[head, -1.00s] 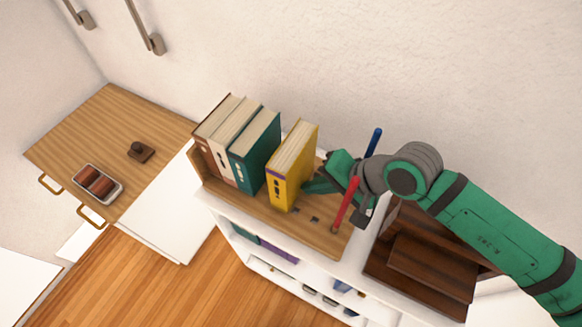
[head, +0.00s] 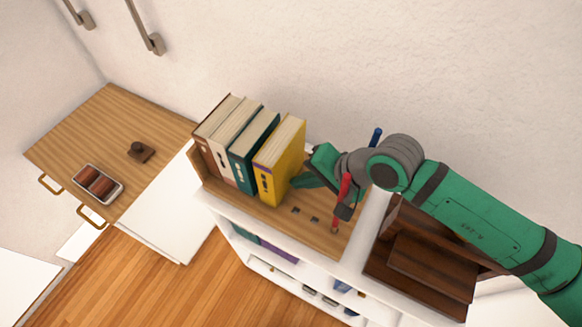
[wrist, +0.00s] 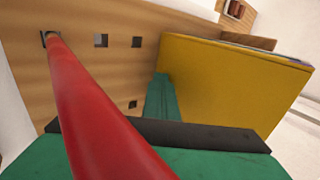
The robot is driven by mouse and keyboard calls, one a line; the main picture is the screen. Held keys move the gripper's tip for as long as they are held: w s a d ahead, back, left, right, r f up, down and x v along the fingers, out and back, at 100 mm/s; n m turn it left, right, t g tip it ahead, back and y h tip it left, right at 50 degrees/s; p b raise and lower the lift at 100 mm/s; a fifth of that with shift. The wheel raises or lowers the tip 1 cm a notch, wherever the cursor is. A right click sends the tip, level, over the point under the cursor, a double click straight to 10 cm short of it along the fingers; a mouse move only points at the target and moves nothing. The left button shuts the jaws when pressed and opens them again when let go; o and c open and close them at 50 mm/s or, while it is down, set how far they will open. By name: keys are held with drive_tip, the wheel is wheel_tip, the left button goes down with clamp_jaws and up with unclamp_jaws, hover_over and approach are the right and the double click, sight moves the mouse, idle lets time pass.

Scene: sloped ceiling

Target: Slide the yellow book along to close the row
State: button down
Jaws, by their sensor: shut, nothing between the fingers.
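The yellow book (head: 280,160) stands upright on the wooden board (head: 275,212), at the right end of a row. It is close beside the teal book (head: 253,152); I cannot tell whether they touch. Left of these stand a cream book (head: 232,148) and a brown-spined book (head: 210,133). My gripper (head: 300,181) is shut and empty, low at the yellow book's right side. In the wrist view its green fingers (wrist: 161,98) are against or very near the yellow face (wrist: 235,85); exact contact is hidden.
A red peg (head: 344,190) stands in the board beside my gripper and crosses the wrist view (wrist: 95,110). A blue peg (head: 375,138) is behind my arm. Small square holes (head: 314,220) lie in bare board to the right. A wall rises behind.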

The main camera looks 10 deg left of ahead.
sight(291, 156)
drive_tip(key=shift+w+a, duration=0.2)
drive_tip(key=shift+a, duration=0.35)
drive_tip(key=shift+w+a, duration=0.15)
drive_tip(key=shift+a, duration=0.4)
drive_tip(key=shift+d, duration=0.1)
drive_tip(key=shift+s+d, duration=0.3)
drive_tip(key=shift+d, duration=0.6)
drive_tip(key=shift+r, duration=6.05)
